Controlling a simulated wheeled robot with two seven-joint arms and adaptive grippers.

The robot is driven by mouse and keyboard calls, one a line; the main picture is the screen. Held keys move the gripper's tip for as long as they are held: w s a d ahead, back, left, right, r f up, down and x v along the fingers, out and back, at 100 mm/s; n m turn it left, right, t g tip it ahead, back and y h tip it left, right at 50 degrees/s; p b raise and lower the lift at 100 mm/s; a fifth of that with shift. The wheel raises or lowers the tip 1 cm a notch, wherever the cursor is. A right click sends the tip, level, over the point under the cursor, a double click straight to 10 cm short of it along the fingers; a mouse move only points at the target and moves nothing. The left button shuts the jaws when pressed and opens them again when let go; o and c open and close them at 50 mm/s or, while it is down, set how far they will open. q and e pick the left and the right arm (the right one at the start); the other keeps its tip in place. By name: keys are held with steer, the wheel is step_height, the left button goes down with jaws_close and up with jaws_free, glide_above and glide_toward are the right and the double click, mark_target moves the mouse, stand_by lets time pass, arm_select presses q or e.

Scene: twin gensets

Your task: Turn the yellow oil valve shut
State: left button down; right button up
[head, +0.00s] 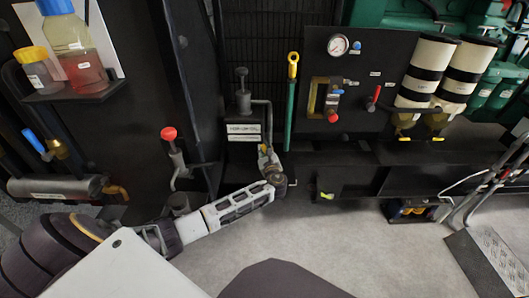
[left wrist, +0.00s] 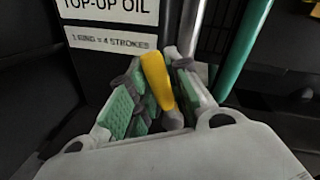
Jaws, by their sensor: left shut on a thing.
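The yellow oil valve's lever (left wrist: 158,82) stands between the two green-padded fingers of my left gripper (left wrist: 157,68) in the left wrist view, leaning slightly. In the head view my left gripper (head: 268,160) is at the pipe below the top-up oil labels, shut on the lever. Only a small yellow bit of the valve (head: 262,149) shows there; the gripper hides most of it and its body. My right gripper is not in view.
A top-up oil hand pump (head: 242,92) stands just above the gripper. A green dipstick tube (head: 290,115) with a yellow handle rises close to the right. A red-knobbed lever (head: 169,134) stands to the left. Grey floor (head: 310,235) lies open in front.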

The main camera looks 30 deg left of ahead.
arm_select(q)
steer(key=shift+s+a+f+n+h+p, duration=0.25)
steer(key=shift+a+n+h+p, duration=0.1)
steer(key=shift+n, duration=0.45)
steer(key=shift+s+a+n, duration=0.1)
steer(key=shift+a+n, duration=0.05)
steer(key=shift+n, duration=0.35)
steer(key=shift+s+a+f+n+t+h+b, duration=0.25)
steer(key=shift+f+n+h+b, duration=0.4)
steer(key=shift+n, duration=0.9)
steer(key=shift+s+a+f+n+h+b, duration=0.15)
steer(key=shift+a+f+n+h+b, duration=0.2)
steer(key=shift+f+n, duration=0.9)
steer(key=shift+s+a+f+n+t+h+b, duration=0.2)
steer(key=shift+a+f+n+h+b, duration=0.25)
steer(key=shift+n, duration=1.35)
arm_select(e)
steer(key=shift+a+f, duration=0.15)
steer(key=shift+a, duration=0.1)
arm_select(q)
steer(key=shift+d, duration=0.1)
steer(key=c, duration=1.3)
jaws_free()
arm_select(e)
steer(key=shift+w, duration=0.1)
